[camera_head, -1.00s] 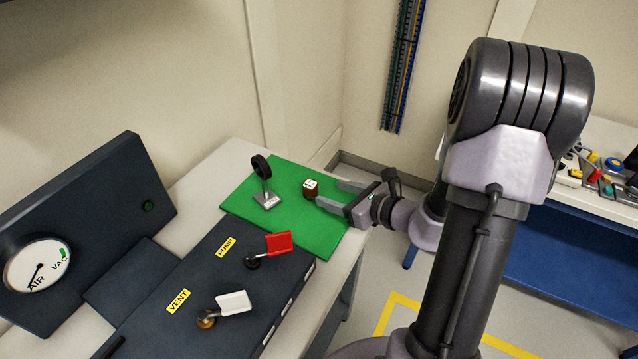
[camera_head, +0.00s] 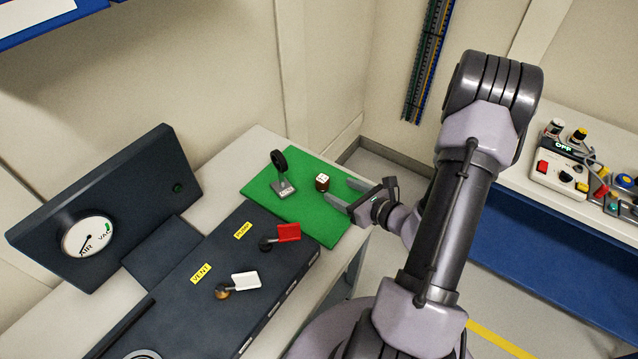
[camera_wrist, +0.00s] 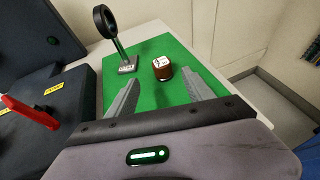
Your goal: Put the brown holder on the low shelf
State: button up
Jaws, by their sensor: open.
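The brown holder (camera_head: 322,183) is a small brown block with a white marked top. It stands upright on the green mat (camera_head: 313,206), and it also shows in the wrist view (camera_wrist: 162,70). My gripper (camera_head: 347,194) is open and empty, low over the mat's right edge. Its fingers point toward the holder. In the wrist view the holder lies just beyond the fingertips, roughly between their lines, and does not touch them. I cannot tell which surface is the low shelf; a blue shelf edge (camera_head: 52,12) shows at the top left.
A black ring on a grey stand (camera_head: 281,178) stands left of the holder. A dark panel with a red handle (camera_head: 288,232), a white handle (camera_head: 245,280) and a gauge (camera_head: 88,237) fills the table's left. A bench with a control box (camera_head: 560,170) is at right.

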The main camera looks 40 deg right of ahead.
aim_at(327, 183)
jog(key=b+x, duration=0.1)
jog(key=x, duration=0.3)
jog(key=b+x, duration=0.1)
jog(key=x, duration=0.4)
jog(key=shift+w+d+f, duration=0.1)
jog(key=shift+w+f, duration=0.05)
jog(key=shift+f, duration=0.2)
jog(key=shift+r, duration=0.1)
grip_shut()
